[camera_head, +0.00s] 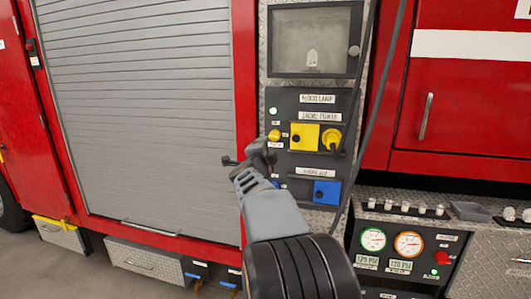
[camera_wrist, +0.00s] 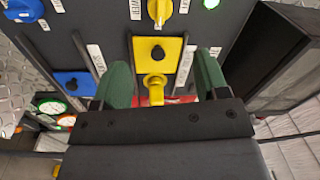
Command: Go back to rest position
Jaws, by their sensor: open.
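My gripper (camera_head: 256,155) is raised in front of the left side of the control panel (camera_head: 310,98) in the head view. In the wrist view its two green fingers (camera_wrist: 163,78) are spread apart, with nothing held between them. Beyond and between the fingers is the panel with a yellow square socket (camera_wrist: 174,52) and a yellow plug-like piece (camera_wrist: 154,88) beside it. In the head view the yellow socket (camera_head: 304,136) and plug-like piece (camera_head: 331,137) sit right of the gripper.
A blue socket (camera_head: 326,192) sits lower on the panel. Black cables (camera_head: 384,75) hang down its right side. Two gauges (camera_head: 408,244) are at the lower right. A grey roller shutter (camera_head: 145,100) fills the left, with red truck body around it.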

